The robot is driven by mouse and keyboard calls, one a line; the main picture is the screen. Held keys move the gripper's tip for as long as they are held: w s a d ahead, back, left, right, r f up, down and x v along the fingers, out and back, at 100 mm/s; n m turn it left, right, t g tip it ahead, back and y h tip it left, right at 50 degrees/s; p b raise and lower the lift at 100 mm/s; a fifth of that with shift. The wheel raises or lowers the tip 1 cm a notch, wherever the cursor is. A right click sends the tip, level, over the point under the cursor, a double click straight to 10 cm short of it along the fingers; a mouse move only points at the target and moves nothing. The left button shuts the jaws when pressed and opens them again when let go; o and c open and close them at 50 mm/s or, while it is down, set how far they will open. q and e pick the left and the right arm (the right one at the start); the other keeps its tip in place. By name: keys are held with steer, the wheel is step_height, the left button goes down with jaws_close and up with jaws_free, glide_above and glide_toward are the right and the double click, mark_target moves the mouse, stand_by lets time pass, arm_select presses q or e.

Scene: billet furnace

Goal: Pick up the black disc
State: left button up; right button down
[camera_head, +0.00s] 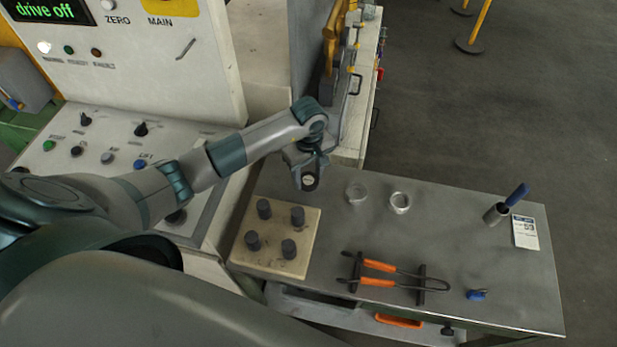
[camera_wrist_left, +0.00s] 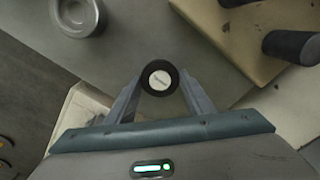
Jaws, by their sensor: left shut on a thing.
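The black disc (camera_wrist_left: 160,69) is a small dark round piece with a pale label on its face. It sits between the two fingers of my left gripper (camera_head: 308,173), which is shut on it. In the head view the disc (camera_head: 309,184) hangs above the grey table, just behind the pale block and left of two metal rings. Both fingers touch its sides in the wrist view. My right gripper is not in view.
A control panel (camera_head: 110,165) stands at left.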

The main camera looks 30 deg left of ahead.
mark_target(309, 179)
arm_select(q)
steer(key=shift+r, duration=0.15)
steer(key=shift+r+b, duration=0.55)
steer(key=shift+r, duration=0.05)
step_height(309, 179, up, 2)
steer(key=shift+w+r+b, duration=0.1)
steer(key=shift+r+b, duration=0.05)
steer(key=shift+b, duration=0.65)
steer(key=s+r+b, duration=0.4)
steer(key=s+r, duration=0.3)
steer(key=s, duration=0.5)
steer(key=shift+a, duration=0.15)
steer(key=shift+w+r, duration=0.1)
